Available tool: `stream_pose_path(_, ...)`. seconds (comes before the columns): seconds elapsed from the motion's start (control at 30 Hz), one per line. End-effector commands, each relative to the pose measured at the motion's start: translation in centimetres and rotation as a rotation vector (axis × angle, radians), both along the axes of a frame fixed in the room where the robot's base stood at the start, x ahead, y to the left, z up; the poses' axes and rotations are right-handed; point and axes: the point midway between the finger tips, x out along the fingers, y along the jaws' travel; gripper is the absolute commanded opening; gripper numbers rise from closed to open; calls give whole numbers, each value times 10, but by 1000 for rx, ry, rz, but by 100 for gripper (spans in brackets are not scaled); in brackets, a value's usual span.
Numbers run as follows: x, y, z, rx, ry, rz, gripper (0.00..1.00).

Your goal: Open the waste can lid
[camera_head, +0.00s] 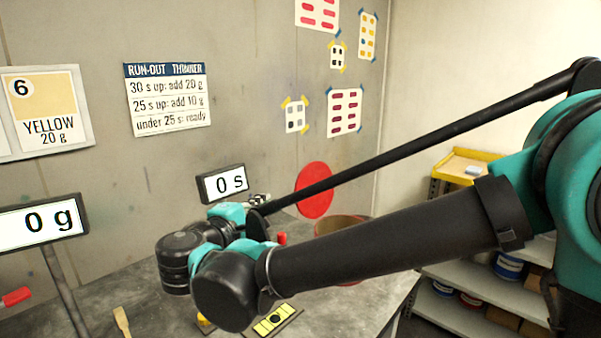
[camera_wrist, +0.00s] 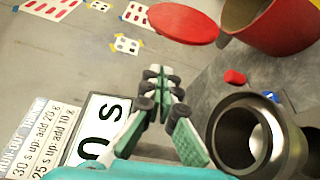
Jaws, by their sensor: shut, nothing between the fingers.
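The waste can (camera_wrist: 285,38) is red, and its open mouth and tan inside show at the upper right of the wrist view. In the head view the can (camera_head: 342,222) is partly hidden behind my arm. Its round red lid (camera_head: 314,190) stands raised, about upright, behind the can's mouth, and the mouth is uncovered. The lid (camera_wrist: 183,22) also shows at the top of the wrist view. My gripper (camera_wrist: 160,88) is shut and empty, apart from the lid. In the head view my gripper (camera_head: 262,199) is small and partly hidden by my arm.
A timer display (camera_head: 222,184) reading 0 s is close to my gripper. A dark metal cup (camera_wrist: 218,135), a red piece (camera_wrist: 235,77) and a blue piece (camera_wrist: 271,97) are near it. A scale display (camera_head: 40,222) is at left. Shelves (camera_head: 455,307) stand at right.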

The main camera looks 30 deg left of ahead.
Motion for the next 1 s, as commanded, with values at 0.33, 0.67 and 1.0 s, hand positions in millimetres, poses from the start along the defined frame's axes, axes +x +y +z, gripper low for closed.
stream_pose_path(0.33,30,3,-2,0,-1,-2,0)
stream_pose_path(0.67,95,10,-6,-1,-2,-3,0)
stream_pose_path(1.0,161,16,-10,0,-1,-2,0)
